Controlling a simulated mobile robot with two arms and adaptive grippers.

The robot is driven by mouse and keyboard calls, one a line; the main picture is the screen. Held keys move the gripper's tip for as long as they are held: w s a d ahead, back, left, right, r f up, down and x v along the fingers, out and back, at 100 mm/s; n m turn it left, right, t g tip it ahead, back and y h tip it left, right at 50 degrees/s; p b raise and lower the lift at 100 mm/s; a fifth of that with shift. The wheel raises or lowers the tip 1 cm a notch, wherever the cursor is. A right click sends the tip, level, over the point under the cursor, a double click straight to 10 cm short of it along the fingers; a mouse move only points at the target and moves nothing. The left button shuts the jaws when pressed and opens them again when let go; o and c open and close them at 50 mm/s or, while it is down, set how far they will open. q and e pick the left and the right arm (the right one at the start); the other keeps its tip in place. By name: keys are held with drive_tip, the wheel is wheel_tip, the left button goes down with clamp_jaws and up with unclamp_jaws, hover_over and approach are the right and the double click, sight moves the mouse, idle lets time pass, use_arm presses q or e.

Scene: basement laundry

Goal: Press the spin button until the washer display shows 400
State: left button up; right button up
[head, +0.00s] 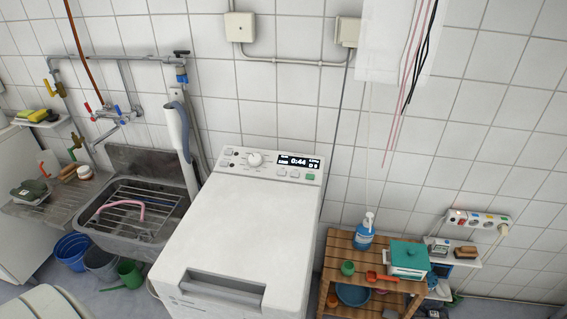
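A white top-loading washer (240,235) stands in the middle against the tiled wall. Its control panel (232,161) runs along the back top edge with a round dial (255,159). The small dark display (298,161) at the right of the panel shows 0:44 in large digits; the smaller text beside it is too small to read. A row of small buttons (295,174) sits below the display, with a green one (310,177) at the right end. I cannot tell which is the spin button. Neither of my grippers is in view.
A metal sink (115,237) with a wire rack and pink hose is left of the washer. A wooden shelf (340,258) at right holds a blue soap bottle (366,228) and a teal-lidded box (408,258). Buckets (72,250) stand under the sink. The washer lid is clear.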

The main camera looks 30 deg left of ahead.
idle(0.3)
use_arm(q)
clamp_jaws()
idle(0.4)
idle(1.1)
